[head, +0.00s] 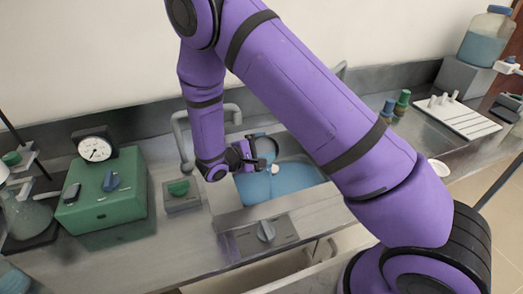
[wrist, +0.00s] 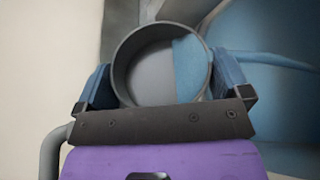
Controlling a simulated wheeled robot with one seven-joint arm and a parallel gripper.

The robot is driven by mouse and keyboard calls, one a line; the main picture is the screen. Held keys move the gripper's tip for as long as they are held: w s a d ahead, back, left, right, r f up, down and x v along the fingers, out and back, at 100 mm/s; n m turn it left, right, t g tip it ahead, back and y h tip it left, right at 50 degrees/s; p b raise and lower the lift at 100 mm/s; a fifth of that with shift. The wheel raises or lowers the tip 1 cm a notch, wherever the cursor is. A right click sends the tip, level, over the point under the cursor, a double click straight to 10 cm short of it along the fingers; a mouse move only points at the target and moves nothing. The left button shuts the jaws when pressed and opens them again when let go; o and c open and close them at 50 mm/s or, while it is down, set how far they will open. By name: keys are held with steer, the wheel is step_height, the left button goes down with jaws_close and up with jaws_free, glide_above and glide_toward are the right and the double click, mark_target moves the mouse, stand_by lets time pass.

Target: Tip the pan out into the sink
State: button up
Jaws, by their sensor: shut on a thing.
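My gripper (head: 249,154) is shut on the pan (head: 268,147) and holds it above the sink (head: 228,217). In the head view the pan is a dark round rim, steeply tilted and partly hidden by the gripper. In the wrist view the pan (wrist: 118,68) is a round grey dish between the two blue fingers of my gripper (wrist: 162,82). A blue patch shows on the right inside its rim; I cannot tell whether it is liquid. Blue water (head: 290,182) lies in the sink, with a small pale spot below the pan.
A grey tap (head: 183,140) stands at the sink's left rim. A green box (head: 104,195) with a dial gauge (head: 95,148) is further left, beside a flask (head: 28,215). A white rack (head: 456,116) and bottles (head: 403,101) are at the right. My arm hides the sink's right side.

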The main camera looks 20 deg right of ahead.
steer(key=m, duration=0.1)
steer(key=m+t+h, duration=0.1)
steer(key=m, duration=0.1)
steer(key=m+t, duration=0.1)
steer(key=m, duration=0.1)
steer(key=shift+s+f+h, duration=0.1)
steer(key=shift+f+h, duration=0.2)
steer(key=m+h, duration=0.1)
steer(key=m, duration=0.1)
steer(key=m+h, duration=0.1)
steer(key=m, duration=0.2)
steer(key=shift+f, duration=0.2)
stand_by(1.1)
steer(key=n+y, duration=0.1)
steer(key=n, duration=0.1)
steer(key=r+n+y, duration=0.1)
steer(key=n, duration=0.2)
steer(key=shift+r+n+g+y, duration=0.1)
steer(key=shift+n+g+y, duration=0.3)
steer(key=shift+n, duration=0.7)
